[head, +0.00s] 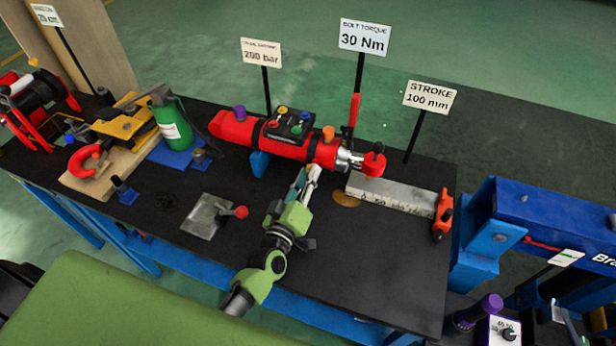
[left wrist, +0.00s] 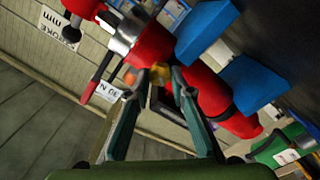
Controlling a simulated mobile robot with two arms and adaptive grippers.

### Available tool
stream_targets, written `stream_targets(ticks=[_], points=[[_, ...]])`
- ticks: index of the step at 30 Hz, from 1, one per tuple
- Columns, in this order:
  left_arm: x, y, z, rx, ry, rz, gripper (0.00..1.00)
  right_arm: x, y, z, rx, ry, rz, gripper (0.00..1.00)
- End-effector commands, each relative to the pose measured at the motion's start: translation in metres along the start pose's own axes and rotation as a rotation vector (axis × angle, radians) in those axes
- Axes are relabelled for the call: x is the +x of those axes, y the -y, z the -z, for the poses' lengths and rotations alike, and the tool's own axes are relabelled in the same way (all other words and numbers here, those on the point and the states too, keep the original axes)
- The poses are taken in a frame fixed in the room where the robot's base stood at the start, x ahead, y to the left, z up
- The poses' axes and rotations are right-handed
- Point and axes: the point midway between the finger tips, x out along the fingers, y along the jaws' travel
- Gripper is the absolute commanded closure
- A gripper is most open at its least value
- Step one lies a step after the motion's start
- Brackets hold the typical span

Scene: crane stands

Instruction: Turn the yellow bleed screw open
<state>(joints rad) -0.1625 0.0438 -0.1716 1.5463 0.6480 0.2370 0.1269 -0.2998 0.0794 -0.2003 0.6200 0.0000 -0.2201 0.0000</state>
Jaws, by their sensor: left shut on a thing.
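The red cylinder (head: 265,138) lies on the dark bench top, resting on blue supports. My left gripper (head: 312,172) reaches up to its near side, close to the rod end. In the left wrist view, the two fingers (left wrist: 160,76) stand on either side of a small yellow-orange piece (left wrist: 160,73), which I take for the yellow bleed screw, and are shut on it. In the head view the fingers and cylinder hide that piece. The red cylinder body (left wrist: 213,92) runs past the fingertips. My right gripper is not in view.
A black valve block (head: 289,124) with coloured knobs and an orange cap (head: 328,133) sit on the cylinder. A metal ruler (head: 390,194) lies to the right. A grey plate (head: 208,215) lies left of my arm. The bench front right is clear.

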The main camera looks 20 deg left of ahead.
Motion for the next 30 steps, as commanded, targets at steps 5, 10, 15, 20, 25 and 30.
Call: stream_targets(ticks=[5,10,15,20,25,30], points=[[0.000,0.001,-0.002,-0.167,0.001,0.000,1.00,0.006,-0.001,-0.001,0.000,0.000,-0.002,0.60],[0.000,0.002,-0.002,-0.329,0.002,0.001,1.00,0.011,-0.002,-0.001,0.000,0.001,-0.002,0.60],[0.000,0.002,-0.002,-0.478,0.001,0.000,1.00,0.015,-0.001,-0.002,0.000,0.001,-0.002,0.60],[0.000,0.002,-0.002,-0.597,0.001,0.001,1.00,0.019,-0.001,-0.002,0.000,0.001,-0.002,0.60],[0.000,0.002,-0.002,-0.693,0.002,0.001,1.00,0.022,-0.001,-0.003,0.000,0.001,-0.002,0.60],[0.000,0.002,-0.002,-0.753,0.002,0.001,1.00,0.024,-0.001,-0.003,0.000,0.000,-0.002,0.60]])
